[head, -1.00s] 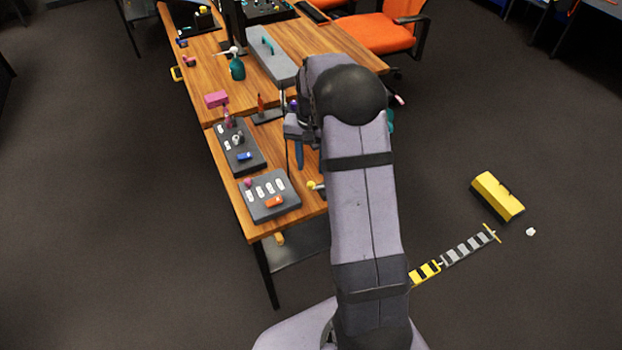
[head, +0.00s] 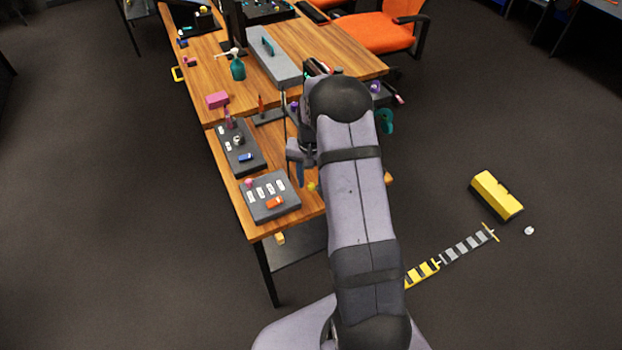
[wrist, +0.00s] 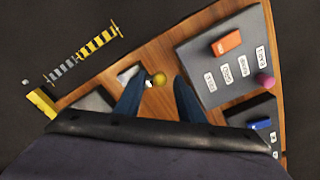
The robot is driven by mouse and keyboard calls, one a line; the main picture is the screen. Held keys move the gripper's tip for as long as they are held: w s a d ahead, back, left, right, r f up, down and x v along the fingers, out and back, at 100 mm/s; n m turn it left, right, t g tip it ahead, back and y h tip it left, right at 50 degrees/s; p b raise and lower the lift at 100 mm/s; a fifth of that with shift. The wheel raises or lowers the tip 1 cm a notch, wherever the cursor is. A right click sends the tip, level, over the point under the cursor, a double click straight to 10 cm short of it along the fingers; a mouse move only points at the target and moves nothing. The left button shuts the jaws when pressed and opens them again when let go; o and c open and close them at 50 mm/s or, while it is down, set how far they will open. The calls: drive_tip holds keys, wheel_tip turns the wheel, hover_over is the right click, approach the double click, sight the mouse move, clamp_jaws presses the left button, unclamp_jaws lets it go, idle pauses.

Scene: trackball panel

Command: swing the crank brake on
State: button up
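A small yellow knob (head: 312,187) sits near the right edge of the wooden table, partly beside my arm; I cannot tell for sure that it belongs to the crank brake. In the wrist view the yellow knob (wrist: 159,79) has a short pale part beside it and lies ahead of my gripper (wrist: 155,92), roughly in line with the gap between the two blue fingers. The fingers are apart with nothing held. In the head view my gripper (head: 300,172) hangs just beyond the knob, mostly hidden by my arm.
A dark panel (head: 256,209) with an orange block (head: 275,202), white labels and a pink knob lies left of the yellow knob. A second panel (head: 255,168) with a blue block (head: 246,157) lies behind it. Bare wood surrounds the yellow knob.

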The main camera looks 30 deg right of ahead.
clamp_jaws()
drive_tip(key=shift+s+n, duration=0.3)
drive_tip(key=shift+n, duration=0.4)
drive_tip(key=shift+s+n, duration=0.25)
drive_tip(key=shift+n, duration=0.45)
unclamp_jaws()
drive_tip(key=shift+r, duration=0.1)
